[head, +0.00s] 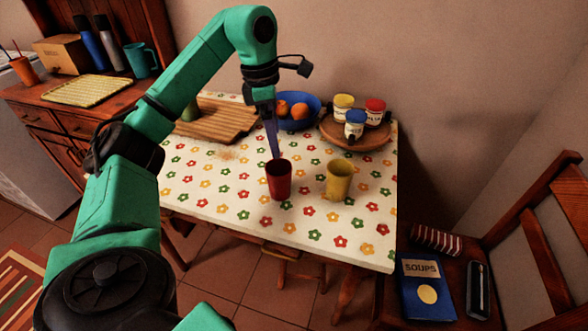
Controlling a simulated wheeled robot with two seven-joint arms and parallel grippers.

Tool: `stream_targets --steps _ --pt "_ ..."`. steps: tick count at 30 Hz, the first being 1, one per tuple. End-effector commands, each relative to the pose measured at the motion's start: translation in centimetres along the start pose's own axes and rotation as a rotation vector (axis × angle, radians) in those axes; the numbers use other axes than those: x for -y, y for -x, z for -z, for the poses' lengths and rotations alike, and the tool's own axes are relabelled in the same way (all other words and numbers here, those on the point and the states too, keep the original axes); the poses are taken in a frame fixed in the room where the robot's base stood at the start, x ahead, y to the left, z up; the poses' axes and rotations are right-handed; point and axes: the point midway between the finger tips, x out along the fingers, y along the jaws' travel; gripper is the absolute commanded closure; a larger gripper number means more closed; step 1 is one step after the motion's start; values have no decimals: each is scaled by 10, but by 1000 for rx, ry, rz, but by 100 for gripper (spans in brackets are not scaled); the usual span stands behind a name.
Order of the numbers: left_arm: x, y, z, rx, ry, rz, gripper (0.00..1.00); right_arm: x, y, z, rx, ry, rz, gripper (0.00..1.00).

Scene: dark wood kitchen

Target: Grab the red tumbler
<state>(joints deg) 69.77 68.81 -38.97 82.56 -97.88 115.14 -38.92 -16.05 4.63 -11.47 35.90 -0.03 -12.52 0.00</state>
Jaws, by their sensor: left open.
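The red tumbler (279,181) stands upright on the table's flowered cloth (230,203), near the middle of the table. My left gripper (274,150) points down just behind and above the tumbler's rim. It is open, and its fingers look dark and thin from this side. The fingertips end close to the rim; I cannot tell whether they touch it or reach inside. My right gripper is not in view.
A yellow cup (338,180) stands close on the right of the tumbler. Behind are a wooden board (215,123), a blue bowl of fruit (309,124) and a round tray (361,141) with three jars. The cloth in front is clear. A chair (535,235) stands at right.

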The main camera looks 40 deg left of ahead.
Motion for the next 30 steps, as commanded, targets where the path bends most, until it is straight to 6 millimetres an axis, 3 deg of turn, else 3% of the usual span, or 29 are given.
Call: stream_targets --steps 3,10,14,19,22,28,29,30 --pt "0 -33 1 -3 0 3 0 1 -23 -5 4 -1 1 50" --pt "0 -82 1 -2 -1 2 0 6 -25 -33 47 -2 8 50" --pt "0 -97 1 -1 0 2 0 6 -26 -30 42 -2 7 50" --pt "-3 -130 3 -2 0 3 0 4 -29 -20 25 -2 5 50" --pt "-3 -141 2 0 -1 1 0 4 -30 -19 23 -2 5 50" --pt "-3 -143 2 1 -1 0 0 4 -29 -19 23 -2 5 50" --pt "-3 -143 2 1 -1 0 8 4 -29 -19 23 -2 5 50" --pt "-3 -143 2 1 -1 0 23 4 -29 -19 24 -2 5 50"
